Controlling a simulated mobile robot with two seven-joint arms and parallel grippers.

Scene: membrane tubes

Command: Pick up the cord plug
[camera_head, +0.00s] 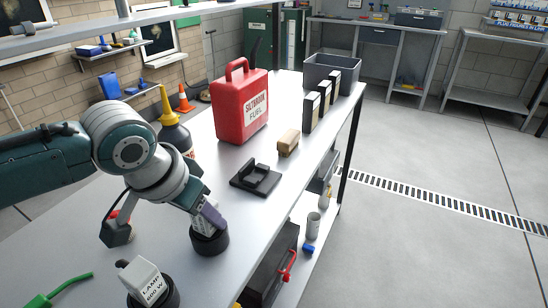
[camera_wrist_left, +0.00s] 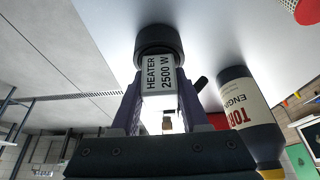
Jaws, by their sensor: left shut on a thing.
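My left gripper (camera_head: 206,218) reaches down from the left arm in the head view. It is shut on a white block labelled HEATER 2500 W, whose label faces the left wrist view (camera_wrist_left: 160,75) between the purple fingers. The block stands in a round black base (camera_head: 210,241) on the table. A similar white block labelled LAMP 600 W (camera_head: 143,280) stands in another black base at the front. A dark grey piece with a red top and a black cord (camera_head: 117,234) sits left of the gripper. I cannot tell which piece is the cord plug. My right gripper is not in view.
The grey table (camera_head: 70,260) also carries a black holder (camera_head: 256,177), a tan block (camera_head: 288,142), a red fuel can (camera_head: 240,105), a dark bottle (camera_head: 175,133), several black boxes and a grey bin (camera_head: 333,72). A green nozzle (camera_head: 62,286) lies at front left.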

